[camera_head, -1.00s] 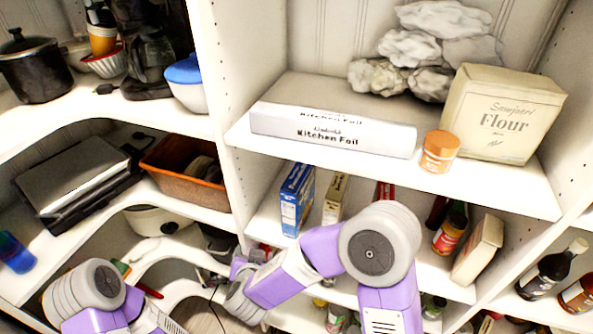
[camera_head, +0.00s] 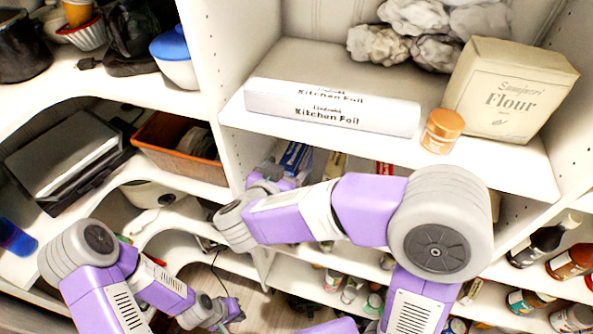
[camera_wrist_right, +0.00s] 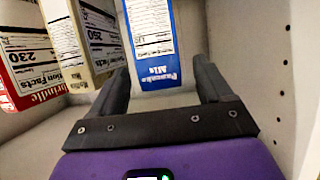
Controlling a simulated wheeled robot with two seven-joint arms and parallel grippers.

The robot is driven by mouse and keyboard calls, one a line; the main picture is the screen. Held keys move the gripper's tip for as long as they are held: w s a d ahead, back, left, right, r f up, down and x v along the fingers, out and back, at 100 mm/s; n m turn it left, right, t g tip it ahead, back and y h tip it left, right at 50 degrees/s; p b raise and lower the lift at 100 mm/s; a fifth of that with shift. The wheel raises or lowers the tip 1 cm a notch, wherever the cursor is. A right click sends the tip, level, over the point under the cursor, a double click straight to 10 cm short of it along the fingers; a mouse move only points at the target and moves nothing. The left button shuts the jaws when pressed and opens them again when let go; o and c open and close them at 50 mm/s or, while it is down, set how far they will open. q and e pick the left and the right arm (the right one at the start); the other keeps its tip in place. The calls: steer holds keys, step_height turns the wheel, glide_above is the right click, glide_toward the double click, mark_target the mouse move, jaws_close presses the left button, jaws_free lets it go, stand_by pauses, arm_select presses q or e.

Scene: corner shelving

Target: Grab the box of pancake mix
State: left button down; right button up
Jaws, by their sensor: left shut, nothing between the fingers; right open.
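The blue and white box of pancake mix (camera_wrist_right: 153,50) stands ahead of my right gripper (camera_wrist_right: 160,82) in the right wrist view. The open fingers are on either side of its near end, with nothing gripped; contact is unclear. In the head view the box (camera_head: 294,156) is on the shelf under the foil, partly hidden by my right gripper (camera_head: 275,176). My left gripper (camera_head: 232,311) hangs low at the lower left, small and far from the box, shut and empty.
A cream box (camera_wrist_right: 90,35) and a red box (camera_wrist_right: 22,60) stand left of the pancake mix. The shelf side wall (camera_wrist_right: 270,70) is close on the right. Above are the kitchen foil (camera_head: 330,108), an orange-lidded jar (camera_head: 442,131) and the flour (camera_head: 510,92).

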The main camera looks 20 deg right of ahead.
steer(key=x, duration=0.5)
steer(key=shift+s, duration=0.1)
steer(key=shift+c, duration=0.8)
jaws_close()
